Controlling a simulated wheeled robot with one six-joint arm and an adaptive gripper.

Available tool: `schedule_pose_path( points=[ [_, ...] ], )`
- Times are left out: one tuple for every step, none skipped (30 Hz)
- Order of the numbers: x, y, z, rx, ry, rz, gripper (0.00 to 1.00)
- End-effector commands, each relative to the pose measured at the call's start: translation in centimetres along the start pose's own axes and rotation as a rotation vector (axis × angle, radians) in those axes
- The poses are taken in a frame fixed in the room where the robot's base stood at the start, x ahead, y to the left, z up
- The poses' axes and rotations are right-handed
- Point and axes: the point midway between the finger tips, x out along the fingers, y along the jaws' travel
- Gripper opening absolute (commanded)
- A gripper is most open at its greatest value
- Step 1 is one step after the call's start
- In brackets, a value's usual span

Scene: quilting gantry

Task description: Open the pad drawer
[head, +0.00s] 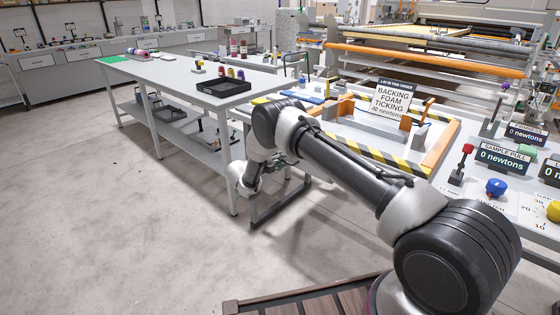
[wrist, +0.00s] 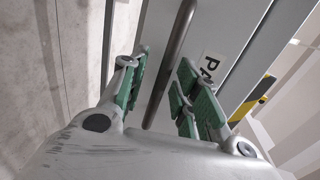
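The pad drawer's grey front (wrist: 232,28) fills the upper middle of the wrist view. A dark round bar handle (wrist: 178,42) runs along the front. My gripper (wrist: 165,72) is open, with green-padded fingers on either side of the handle. Gaps show between the bar and the pads, so the grip is not closed on it. In the head view my arm hides most of the drawer and handle, near the left end of the gantry table.
A grey workbench (head: 180,75) with a black tray (head: 224,87) stands at left. Yellow-black striped edging (head: 385,156) and a "BACKING FOAM TICKING" sign (head: 393,101) are on the gantry table. Blue (head: 495,187) and red (head: 467,149) knobs sit at right. Floor at front left is clear.

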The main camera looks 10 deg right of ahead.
Motion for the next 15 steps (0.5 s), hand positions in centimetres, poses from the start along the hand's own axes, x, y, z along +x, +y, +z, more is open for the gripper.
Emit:
schedule_pose_path(
  points=[
    [-0.01,-0.01,0.00,0.000,0.000,0.000,0.31],
    [-0.01,-0.01,0.00,0.000,0.000,0.000,0.28],
    [-0.01,-0.01,0.00,0.000,0.000,0.000,0.20],
    [-0.02,-0.01,0.00,0.000,0.000,0.000,0.15],
    [-0.02,-0.01,0.00,0.000,0.000,0.000,0.09],
    [-0.02,-0.01,0.00,0.001,0.000,0.000,0.02],
    [-0.02,-0.01,0.00,0.001,0.000,0.000,0.00],
    [-0.02,-0.01,0.00,0.001,0.000,0.000,0.00],
    [-0.02,-0.01,0.00,0.000,0.000,0.000,0.00],
    [-0.03,0.00,0.00,0.000,0.000,0.000,0.00],
    [-0.03,0.00,-0.01,0.000,0.000,0.000,0.00],
    [-0.03,0.00,-0.01,0.000,0.000,0.000,0.00],
    [-0.03,0.01,-0.01,0.000,0.000,0.000,0.00],
    [-0.05,0.01,-0.01,0.000,0.000,0.000,0.00],
    [-0.10,0.02,0.00,0.000,0.000,0.000,0.00]
  ],
)
